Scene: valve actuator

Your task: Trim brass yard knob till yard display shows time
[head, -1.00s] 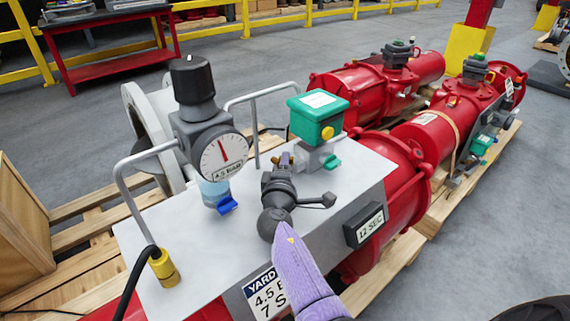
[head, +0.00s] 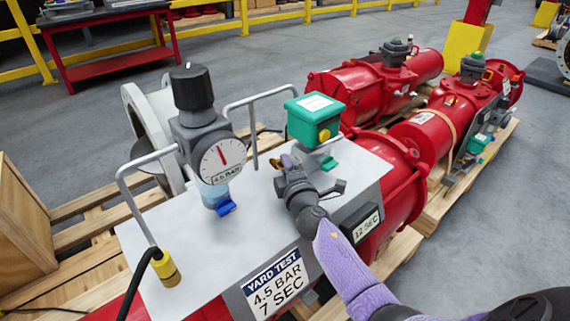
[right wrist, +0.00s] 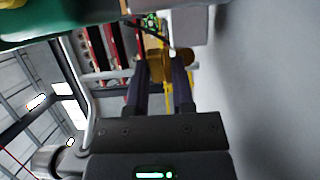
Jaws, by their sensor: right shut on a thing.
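My right gripper (head: 284,168) reaches in over the grey panel (head: 180,250), its fingers below the green box (head: 314,118). It is shut on the small brass knob (head: 275,162), which is mostly hidden by the fingers. In the right wrist view the brass knob (right wrist: 172,66) shows between the two dark fingers (right wrist: 160,85). The yard display (head: 367,225) on the panel's right face reads 12 SEC. The yard test sign (head: 276,283) on the front reads 4.5 BAR, 7 SEC. My left gripper is not in view.
A round gauge (head: 222,160) labelled 4.5 BAR stands under a black knob (head: 191,87), left of my gripper. Metal loop handles (head: 127,190) rise from the panel. A yellow connector (head: 166,268) with a black cable is at the front left. Red actuators (head: 375,85) lie behind.

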